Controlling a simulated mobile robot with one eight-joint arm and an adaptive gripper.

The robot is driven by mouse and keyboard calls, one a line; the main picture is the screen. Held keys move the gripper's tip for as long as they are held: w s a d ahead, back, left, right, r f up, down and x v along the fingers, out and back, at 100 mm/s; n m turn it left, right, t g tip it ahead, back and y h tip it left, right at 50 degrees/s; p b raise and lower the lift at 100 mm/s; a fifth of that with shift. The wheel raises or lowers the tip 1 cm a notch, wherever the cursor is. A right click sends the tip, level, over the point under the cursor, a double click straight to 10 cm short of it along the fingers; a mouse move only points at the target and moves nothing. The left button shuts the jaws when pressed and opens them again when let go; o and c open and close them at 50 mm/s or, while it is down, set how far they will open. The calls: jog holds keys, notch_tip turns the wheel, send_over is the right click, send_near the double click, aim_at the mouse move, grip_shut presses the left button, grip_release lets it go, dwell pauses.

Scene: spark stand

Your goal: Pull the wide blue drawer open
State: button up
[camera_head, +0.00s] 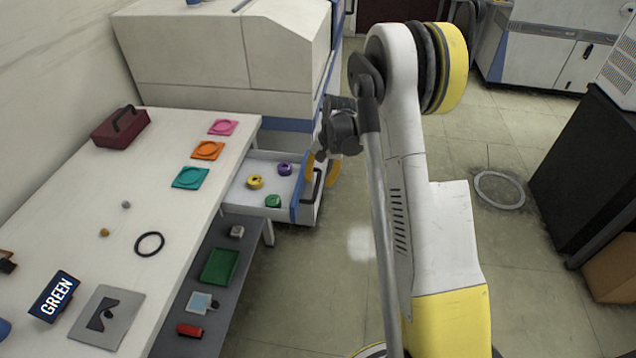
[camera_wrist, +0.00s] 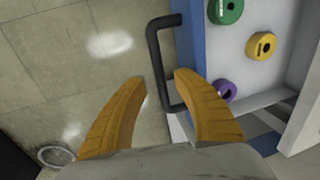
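The wide drawer (camera_head: 240,193) is pulled out beside the white table, with its blue front panel (camera_head: 297,190) facing right. Its black bar handle (camera_head: 317,187) stands off that front. My gripper (camera_head: 322,168) is at the handle, its yellow fingers partly hidden by the wrist. In the wrist view, the two fingertips (camera_wrist: 162,76) are apart, with the handle (camera_wrist: 154,55) running between them. The gripper looks open, with small gaps at the bar. The blue front (camera_wrist: 190,40) is right of the handle.
The drawer holds purple (camera_head: 285,169), yellow (camera_head: 255,182) and green (camera_head: 273,201) round pieces. A white table (camera_head: 110,190) with coloured mats lies left, above a grey shelf (camera_head: 222,240). The floor (camera_head: 300,290) in front is clear. A black cabinet (camera_head: 590,170) stands right.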

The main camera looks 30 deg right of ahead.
notch_tip(320, 180, up, 10)
jog(key=s+d, duration=0.1)
jog(key=shift+d+f, duration=0.15)
jog(key=shift+d, duration=0.15)
jog(key=shift+s, duration=0.1)
jog(key=s+a+r+n+t+h, duration=0.1)
jog(key=s+a+r+n+t, duration=0.25)
jog(key=s+a+r, duration=0.85)
jog(key=s+a+r+n+t, duration=0.1)
jog(key=s+a+n, duration=0.1)
jog(key=s, duration=0.5)
jog(key=s+a+n+t, duration=0.1)
jog(key=s, duration=0.6)
jog(key=shift+s+a+r+n+h, duration=0.15)
jog(key=shift+a+r+n+h, duration=0.2)
jog(key=shift+a+h, duration=0.05)
